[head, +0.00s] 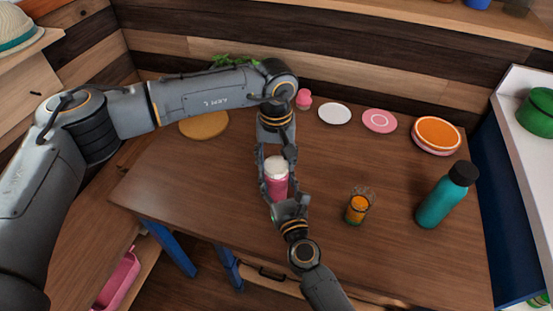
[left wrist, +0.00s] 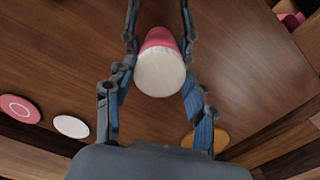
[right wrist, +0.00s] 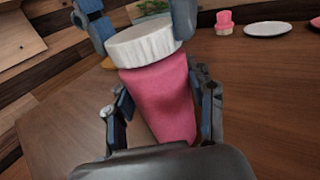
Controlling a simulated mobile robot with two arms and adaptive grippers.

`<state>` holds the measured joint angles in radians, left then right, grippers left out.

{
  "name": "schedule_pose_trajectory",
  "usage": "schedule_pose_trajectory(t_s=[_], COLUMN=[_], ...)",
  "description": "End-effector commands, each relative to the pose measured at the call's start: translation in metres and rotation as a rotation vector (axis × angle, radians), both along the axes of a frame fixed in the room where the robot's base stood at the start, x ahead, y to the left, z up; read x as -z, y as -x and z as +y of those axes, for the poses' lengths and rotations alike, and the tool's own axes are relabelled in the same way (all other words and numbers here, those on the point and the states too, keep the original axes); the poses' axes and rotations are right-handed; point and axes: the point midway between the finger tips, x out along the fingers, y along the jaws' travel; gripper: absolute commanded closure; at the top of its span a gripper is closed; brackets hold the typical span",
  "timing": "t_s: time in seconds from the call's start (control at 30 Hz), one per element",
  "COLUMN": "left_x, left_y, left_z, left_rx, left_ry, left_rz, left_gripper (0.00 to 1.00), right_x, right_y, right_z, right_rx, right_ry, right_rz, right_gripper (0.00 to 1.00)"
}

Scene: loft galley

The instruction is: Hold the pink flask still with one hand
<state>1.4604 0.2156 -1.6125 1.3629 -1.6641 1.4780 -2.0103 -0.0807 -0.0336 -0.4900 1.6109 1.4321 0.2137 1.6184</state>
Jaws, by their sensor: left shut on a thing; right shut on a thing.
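The pink flask (head: 277,187) with a white lid (head: 275,163) stands on the brown wooden table between my two grippers. My left gripper (head: 274,155) comes down from above and is shut on the flask near its lid. The left wrist view looks down on the white lid (left wrist: 160,72) between the left fingers. My right gripper (head: 281,194) reaches in from the front edge and is shut on the flask's body. In the right wrist view the pink body (right wrist: 163,98) fills the space between the right fingers. The flask's base is hidden.
A glass with orange content (head: 357,208) and a teal bottle (head: 440,203) stand to the right. Plates (head: 335,113) and a small pink item (head: 304,99) line the back. A round tan board (head: 204,124) lies at the back left. The table's left front is clear.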

Motion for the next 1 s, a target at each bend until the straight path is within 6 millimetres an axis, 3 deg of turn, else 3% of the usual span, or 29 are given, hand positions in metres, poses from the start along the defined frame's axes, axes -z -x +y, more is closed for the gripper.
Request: schedule_pose_trajectory(t_s=[0.07, 0.1, 0.23, 0.67, 1.0], left_x=[-0.001, -0.001, 0.000, -0.009, -0.076], left_y=[0.000, 0.000, 0.000, -0.001, -0.001], left_z=[0.000, 0.000, 0.000, 0.000, 0.001], left_rx=[-0.004, -0.005, -0.006, -0.007, -0.007], left_ry=[0.000, 0.000, 0.000, 0.000, 0.001], left_rz=[-0.001, -0.001, -0.001, -0.001, -0.003], left_gripper=[0.58, 0.44, 0.19, 0.19, 0.19], right_x=[0.001, 0.001, 0.001, 0.001, 0.001], right_y=[0.000, 0.000, 0.000, 0.000, 0.000], right_z=[0.000, 0.000, 0.000, 0.000, 0.000], right_rx=[0.001, 0.001, 0.001, 0.001, 0.000], right_ry=[0.001, 0.001, 0.001, 0.001, 0.002], right_rz=[0.002, 0.002, 0.002, 0.002, 0.002], right_gripper=[1.00, 1.00, 1.00, 1.00, 1.00])
